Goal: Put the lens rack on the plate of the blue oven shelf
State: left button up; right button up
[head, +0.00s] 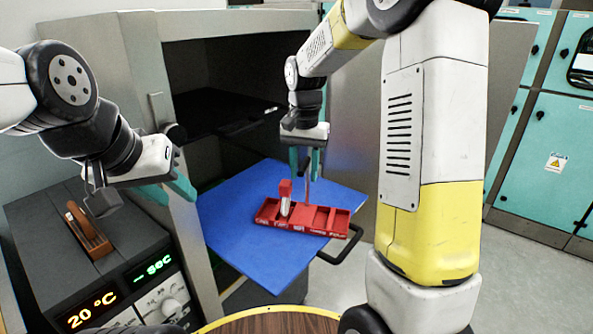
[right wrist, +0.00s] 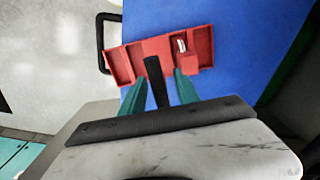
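The red lens rack (head: 318,221) has several compartments and lies on the blue plate of the oven shelf (head: 237,222), near its front right part. A red block with a pale cylinder (head: 284,197) stands in its left part. In the right wrist view, gaps show between the post (right wrist: 156,82) and both teal fingers. My left gripper (head: 178,195) is open and empty, left of the shelf.
The grey oven stands open behind the shelf, with a dark inner shelf (head: 220,108). A dark handle (head: 345,246) sticks out at the shelf's front. A control box (head: 110,262) at left bears a brown slotted holder (head: 88,233). A round wooden top (head: 270,324) is at the bottom.

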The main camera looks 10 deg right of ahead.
notch_tip(320, 180, up, 10)
jog(key=shift+s+r, duration=0.1)
jog(key=s+d+n+t+y, duration=0.2)
jog(key=s+n+t, duration=0.3)
jog(key=s, duration=1.6)
jog(key=shift+s+d+t, duration=0.25)
jog(key=shift+d+t, duration=0.2)
jog(key=shift+t, duration=0.15)
jog(key=shift+r, duration=0.1)
jog(key=shift+c, duration=0.2)
